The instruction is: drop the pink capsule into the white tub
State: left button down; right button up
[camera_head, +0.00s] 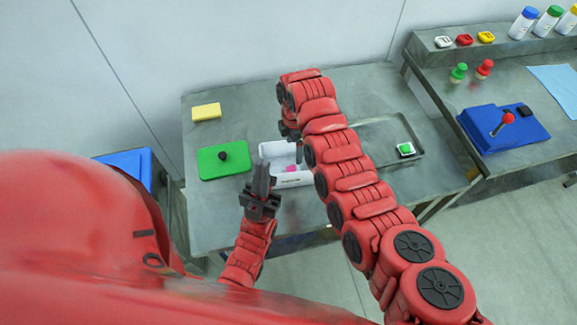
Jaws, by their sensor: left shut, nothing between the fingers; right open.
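A white tub (293,180) with dark lettering on its front wall sits on the grey table, partly hidden behind my grippers and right arm. The pink capsule (291,168) shows as a small pink patch just behind the tub's front wall; whether it rests on the tub's bottom is too small to tell. My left gripper (262,178) is shut and empty, pointing up in front of the tub's left end. My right gripper (291,136) is open, above and behind the tub, and mostly hidden by its own arm.
A green board (212,166) with a black knob lies left of the tub, a yellow block (206,112) behind it. A grey tray (380,132) with a green button (405,148) lies right of my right arm. A blue joystick base (535,137) stands on the right bench.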

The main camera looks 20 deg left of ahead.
notch_tip(320, 180, up, 16)
jog(key=b, duration=0.3)
jog(key=shift+f, duration=0.25)
